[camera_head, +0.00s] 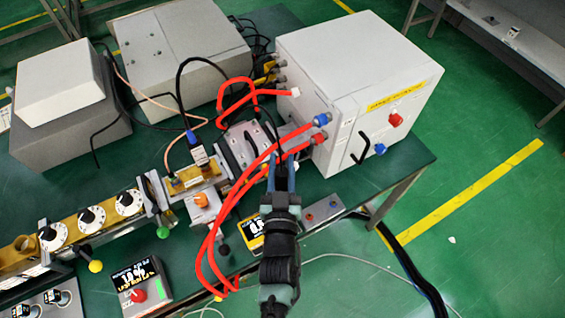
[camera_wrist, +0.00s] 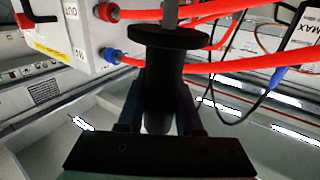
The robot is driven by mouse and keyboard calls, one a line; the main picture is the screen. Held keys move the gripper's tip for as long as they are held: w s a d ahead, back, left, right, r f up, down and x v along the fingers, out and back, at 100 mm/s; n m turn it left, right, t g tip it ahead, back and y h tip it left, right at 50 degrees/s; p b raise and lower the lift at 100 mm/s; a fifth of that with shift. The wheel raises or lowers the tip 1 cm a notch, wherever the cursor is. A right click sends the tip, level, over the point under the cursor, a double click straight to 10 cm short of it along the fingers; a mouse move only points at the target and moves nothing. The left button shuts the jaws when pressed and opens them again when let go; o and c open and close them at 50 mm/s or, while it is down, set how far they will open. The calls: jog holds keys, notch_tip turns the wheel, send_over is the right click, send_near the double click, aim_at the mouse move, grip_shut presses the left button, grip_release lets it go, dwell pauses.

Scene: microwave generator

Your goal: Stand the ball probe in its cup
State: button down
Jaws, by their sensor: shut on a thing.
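My gripper (camera_head: 281,172) is at the middle of the head view, over the bench in front of the white cabinet. It is shut on a dark handle, apparently the ball probe. In the wrist view the probe (camera_wrist: 172,40) shows a wide black flange above the fingers and a grey rod rising out of the top of the picture. The rod's far end and any ball are not in view there. In the head view the fingers hide most of the probe. I cannot clearly pick out its cup; a brass-coloured round fitting (camera_head: 22,246) stands at the far left.
The white cabinet (camera_head: 355,90) stands behind, with red and blue connectors. Thick red hoses (camera_head: 232,205) loop beside my gripper on its left. A waveguide bench with dials (camera_head: 88,218) runs left. A small grey box (camera_head: 322,212) stands right of the gripper.

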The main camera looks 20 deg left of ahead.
notch_tip(320, 180, down, 11)
jog(key=b, duration=1)
jog(key=shift+f, duration=0.15)
jog(key=c, duration=0.5)
grip_release()
jog(key=b+v, duration=0.1)
jog(key=v, duration=1.2)
